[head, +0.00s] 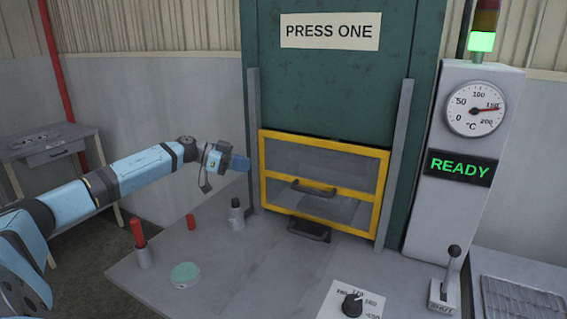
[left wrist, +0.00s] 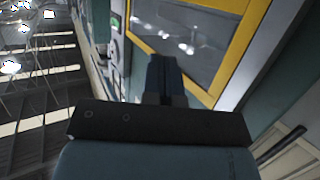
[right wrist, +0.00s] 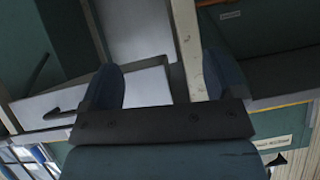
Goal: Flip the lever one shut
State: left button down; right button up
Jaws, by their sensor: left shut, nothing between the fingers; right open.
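The lever (head: 450,269) stands at the lower right in the head view. It has a black knob, a thin stem and a pale base with a label that seems to read SHUT. The stem is nearly upright and leans slightly right. My left gripper (head: 240,163) is shut and empty, well left of the lever, near the left edge of the press's yellow-framed guard (head: 262,172). The left wrist view shows its closed fingers (left wrist: 165,77) below the guard window. My right gripper (right wrist: 163,75) is open and empty in the right wrist view. It is outside the head view.
A green press labelled PRESS ONE (head: 330,31) stands behind the guard. A grey column carries a dial (head: 474,108) and a READY display (head: 460,167). A rotary knob (head: 352,304), red-handled tool (head: 139,235), green disc (head: 185,274) and dark-topped bottle (head: 237,215) are on the bench (head: 245,270).

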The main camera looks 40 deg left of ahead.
aim_at(455, 250)
jog(key=k, duration=1)
